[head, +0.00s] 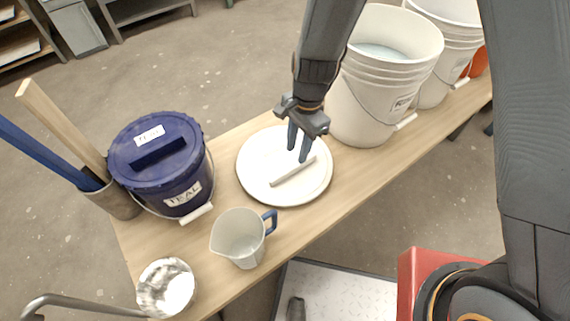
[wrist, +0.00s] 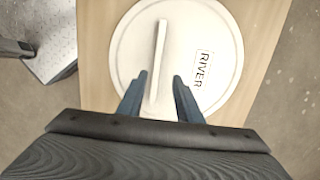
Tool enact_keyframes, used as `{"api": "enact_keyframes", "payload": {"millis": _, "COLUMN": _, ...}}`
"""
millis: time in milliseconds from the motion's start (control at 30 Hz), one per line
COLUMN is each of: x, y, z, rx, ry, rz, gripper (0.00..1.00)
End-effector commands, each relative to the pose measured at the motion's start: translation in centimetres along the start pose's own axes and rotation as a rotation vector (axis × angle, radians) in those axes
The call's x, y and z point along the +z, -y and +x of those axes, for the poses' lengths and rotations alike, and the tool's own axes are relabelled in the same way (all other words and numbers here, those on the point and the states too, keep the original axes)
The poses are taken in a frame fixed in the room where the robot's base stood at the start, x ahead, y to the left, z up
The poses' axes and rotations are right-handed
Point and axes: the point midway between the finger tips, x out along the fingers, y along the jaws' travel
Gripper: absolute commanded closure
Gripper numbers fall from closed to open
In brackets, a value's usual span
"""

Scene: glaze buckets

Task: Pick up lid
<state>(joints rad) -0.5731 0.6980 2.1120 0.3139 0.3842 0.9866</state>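A round white lid (head: 257,176) with a raised bar handle (head: 293,170) lies flat on the wooden bench. In the wrist view the lid (wrist: 210,35) carries a label reading RIVER (wrist: 203,69), and its handle (wrist: 158,55) runs up the picture. My gripper (head: 298,155) is open and points down over the lid. In the wrist view my gripper (wrist: 158,83) has one finger on each side of the handle's near end, the left finger closer to it. I cannot tell whether the fingers touch the lid.
A blue lidded TEAL bucket (head: 165,178) and a measuring jug (head: 240,238) stand left of the lid. An open white bucket (head: 372,105) stands close on its right, with another bucket (head: 440,75) behind. A stained bowl (head: 166,287) sits at the bench's near-left end.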

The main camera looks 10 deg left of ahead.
Motion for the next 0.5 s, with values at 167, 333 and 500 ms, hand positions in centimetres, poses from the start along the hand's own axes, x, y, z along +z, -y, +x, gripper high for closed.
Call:
{"api": "enact_keyframes", "payload": {"millis": 167, "x": 0.2, "y": -0.2, "z": 1.3, "rx": 0.001, "ry": 0.0, "rz": 0.0, "gripper": 0.68}}
{"api": "enact_keyframes", "payload": {"millis": 333, "x": 0.6, "y": -0.7, "z": 3.6, "rx": 0.003, "ry": 0.001, "rz": -0.001, "gripper": 0.68}}
{"api": "enact_keyframes", "payload": {"millis": 500, "x": 0.7, "y": -0.7, "z": 5.7, "rx": 0.002, "ry": 0.0, "rz": -0.001, "gripper": 0.68}}
